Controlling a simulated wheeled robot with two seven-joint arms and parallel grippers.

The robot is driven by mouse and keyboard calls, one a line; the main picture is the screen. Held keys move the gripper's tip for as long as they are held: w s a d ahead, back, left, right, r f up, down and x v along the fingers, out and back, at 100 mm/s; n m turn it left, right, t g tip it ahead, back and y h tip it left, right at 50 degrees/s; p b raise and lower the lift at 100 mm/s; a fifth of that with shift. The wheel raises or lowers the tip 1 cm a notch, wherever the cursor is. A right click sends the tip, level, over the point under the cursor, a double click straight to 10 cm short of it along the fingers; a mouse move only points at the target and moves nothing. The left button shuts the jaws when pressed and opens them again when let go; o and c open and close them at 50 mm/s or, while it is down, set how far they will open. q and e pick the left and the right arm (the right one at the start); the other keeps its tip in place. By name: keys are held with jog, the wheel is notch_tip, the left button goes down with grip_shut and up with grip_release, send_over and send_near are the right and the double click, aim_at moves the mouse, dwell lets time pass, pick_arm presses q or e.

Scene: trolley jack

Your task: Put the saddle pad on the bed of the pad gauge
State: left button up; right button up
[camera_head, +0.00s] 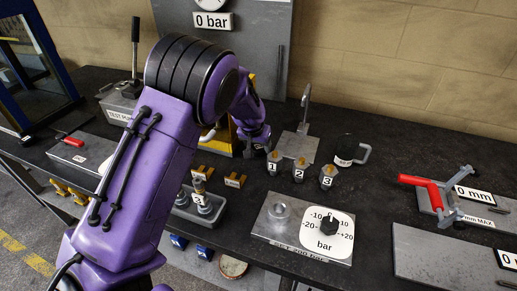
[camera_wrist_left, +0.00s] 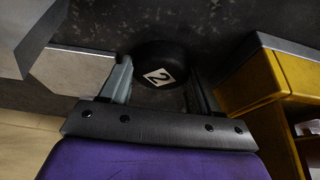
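A black round pad with a white label "2" (camera_wrist_left: 158,58) lies on the dark bench in the left wrist view. I take it to be the saddle pad. My left gripper (camera_wrist_left: 162,80) is open, its two fingers on either side of the pad with visible gaps. In the head view my left gripper (camera_head: 256,142) reaches down to the bench near the yellow stand, and the pad cannot be made out clearly there. A gauge with a red handle and a "0 mm" plate (camera_head: 474,195) stands at the right; it looks like the pad gauge. My right gripper is not in view.
A yellow holder (camera_wrist_left: 256,85) stands close to the right finger. Bare bench shows around (camera_head: 385,190).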

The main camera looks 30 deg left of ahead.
pick_arm(q)
jog(key=c, duration=0.5)
jog(key=shift+w+r, duration=0.1)
jog(key=shift+r, duration=0.45)
jog(key=s+r+p, duration=0.1)
jog(key=s+r, duration=0.3)
jog(key=s+d+r, duration=0.1)
jog(key=s+r, duration=0.3)
jog(key=s, duration=0.1)
jog(key=s+d+r+p, duration=0.1)
jog(key=s+r, duration=0.3)
jog(key=s, duration=0.1)
jog(key=shift+p, duration=0.35)
